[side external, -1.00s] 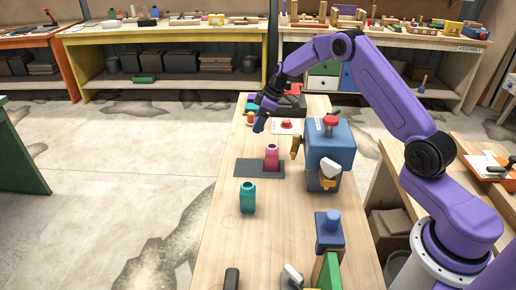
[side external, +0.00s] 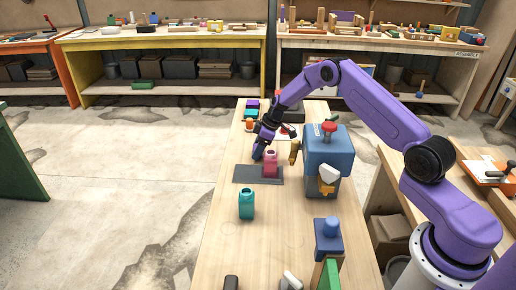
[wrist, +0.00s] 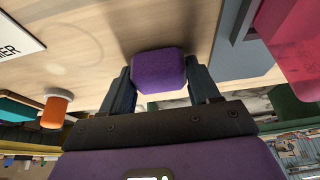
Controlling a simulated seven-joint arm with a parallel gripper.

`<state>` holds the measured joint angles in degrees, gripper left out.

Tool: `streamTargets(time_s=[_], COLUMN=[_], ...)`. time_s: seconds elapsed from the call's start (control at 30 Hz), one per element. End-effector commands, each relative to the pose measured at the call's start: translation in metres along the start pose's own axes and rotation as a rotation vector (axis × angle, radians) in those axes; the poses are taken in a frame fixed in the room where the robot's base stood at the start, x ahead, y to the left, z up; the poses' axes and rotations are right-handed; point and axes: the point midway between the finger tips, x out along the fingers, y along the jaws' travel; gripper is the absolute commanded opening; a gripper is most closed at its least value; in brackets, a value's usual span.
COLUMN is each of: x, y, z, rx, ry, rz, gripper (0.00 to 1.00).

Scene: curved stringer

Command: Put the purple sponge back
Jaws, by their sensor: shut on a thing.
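The purple sponge (wrist: 158,70) is a small purple block between the two dark fingers of my gripper (wrist: 158,88) in the wrist view. My gripper is shut on it. In the side view my gripper (side external: 259,152) points down just left of the pink bottle (side external: 270,165), by the dark grey mat (side external: 243,175). The sponge is hard to make out there. It is close to the wooden top; whether it touches cannot be told. The pink bottle (wrist: 290,40) and part of the mat (wrist: 240,52) are at the right of the wrist view.
A teal bottle (side external: 246,204) stands in front of the mat. A large blue box with a red knob (side external: 328,152) stands to the right. A purple block (side external: 252,104) and an orange piece (side external: 249,125) are at the bench's far left.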

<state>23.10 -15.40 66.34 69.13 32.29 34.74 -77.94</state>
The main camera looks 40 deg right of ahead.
Motion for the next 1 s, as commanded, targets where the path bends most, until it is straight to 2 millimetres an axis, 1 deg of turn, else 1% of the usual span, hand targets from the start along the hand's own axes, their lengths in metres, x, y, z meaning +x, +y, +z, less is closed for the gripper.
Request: streamTargets(time_s=[0.1,0.13,0.2,0.47,0.57,0.63,0.77,1.0], x=[0.003,0.003,0.002,0.002,-0.001,-0.006,-0.025,-0.071], y=[0.000,0.000,0.000,0.000,0.000,0.001,0.001,0.001], z=[0.001,0.001,0.001,0.001,0.000,0.000,-0.001,-0.001], rx=[0.000,0.000,0.000,0.000,0.000,0.001,0.001,0.001], ry=[0.000,0.000,0.000,0.000,0.000,0.001,0.002,0.002], rz=[0.000,0.000,0.000,0.000,0.000,0.001,0.003,0.003], gripper=[0.33,0.68,0.87,0.87,0.87,0.87,0.87,0.87])
